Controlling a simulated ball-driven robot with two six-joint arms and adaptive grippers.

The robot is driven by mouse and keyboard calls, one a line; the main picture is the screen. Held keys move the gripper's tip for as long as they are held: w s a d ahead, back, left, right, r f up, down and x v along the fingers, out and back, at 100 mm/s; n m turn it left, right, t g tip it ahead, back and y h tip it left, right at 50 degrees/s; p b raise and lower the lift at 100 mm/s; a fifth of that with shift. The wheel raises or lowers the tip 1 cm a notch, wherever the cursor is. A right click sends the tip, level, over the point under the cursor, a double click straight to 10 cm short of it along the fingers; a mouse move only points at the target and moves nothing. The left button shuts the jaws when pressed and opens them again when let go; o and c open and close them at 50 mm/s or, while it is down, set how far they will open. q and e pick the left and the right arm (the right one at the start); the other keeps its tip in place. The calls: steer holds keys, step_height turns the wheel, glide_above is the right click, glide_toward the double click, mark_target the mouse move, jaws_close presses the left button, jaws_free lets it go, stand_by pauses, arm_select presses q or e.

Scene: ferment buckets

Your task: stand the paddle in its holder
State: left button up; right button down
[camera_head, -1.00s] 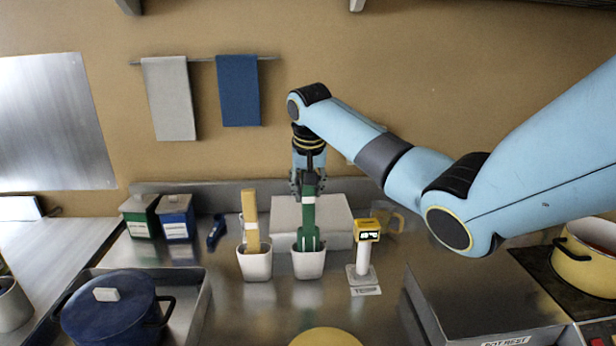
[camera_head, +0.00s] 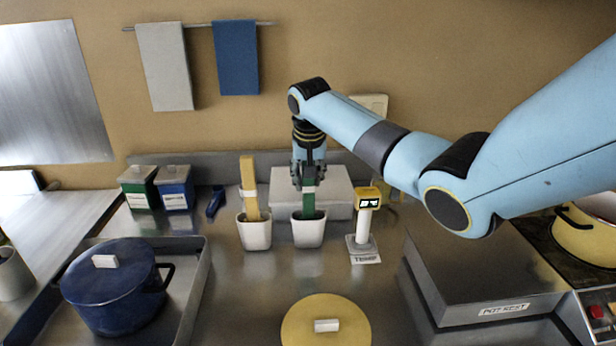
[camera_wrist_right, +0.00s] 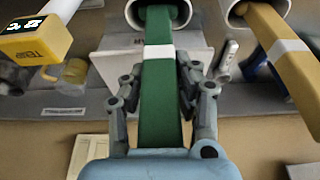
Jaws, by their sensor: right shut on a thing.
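The green paddle (camera_head: 309,203) with a white band stands nearly upright, its lower end inside the mouth of a white holder (camera_head: 308,233). My right gripper (camera_head: 308,182) is shut on the paddle above the holder rim. In the right wrist view, the paddle (camera_wrist_right: 160,95) runs between the fingers of my right gripper (camera_wrist_right: 162,85), and its far end goes into the round holder mouth (camera_wrist_right: 133,12). The paddle's bottom is hidden inside the holder, so I cannot tell whether it touches the floor of it. My left gripper is not in view.
A yellow paddle (camera_head: 249,185) stands in a second white holder (camera_head: 255,234) to the left. A thermometer stand (camera_head: 364,225) is close on the right, and a pale box (camera_head: 338,190) is behind. A yellow lid (camera_head: 327,335) lies in front.

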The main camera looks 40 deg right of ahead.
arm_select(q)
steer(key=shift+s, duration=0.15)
arm_select(e)
steer(key=c, duration=0.9)
jaws_free()
steer(key=v, duration=1.2)
